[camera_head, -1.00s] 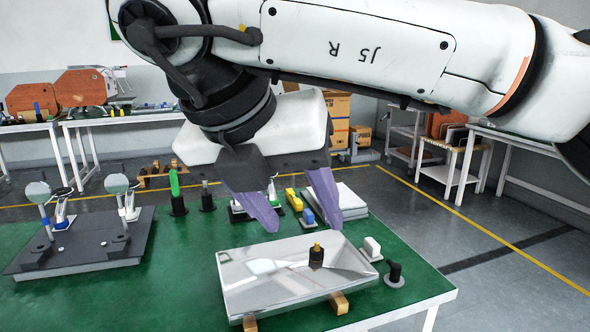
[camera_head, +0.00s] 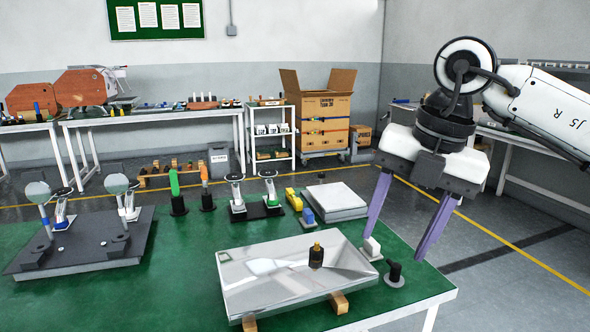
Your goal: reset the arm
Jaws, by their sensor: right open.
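My right gripper (camera_head: 396,246) hangs at the right of the view with its two purple fingers spread wide and pointing down. Nothing is between the fingers. It is near the right edge of the green table (camera_head: 180,290), in front of or above a small white block (camera_head: 372,248) and a black fitting (camera_head: 394,274); the exact height is hard to tell. The right arm comes in from the right edge. My left gripper does not show.
A shiny metal tray (camera_head: 240,290) holds a black and brass part (camera_head: 316,256) and rests on wooden blocks (camera_head: 339,302). A dark fixture plate (camera_head: 120,245) stands at the left. A green-handled tool (camera_head: 174,184), a yellow part (camera_head: 293,199) and a grey slab (camera_head: 335,202) stand behind the tray.

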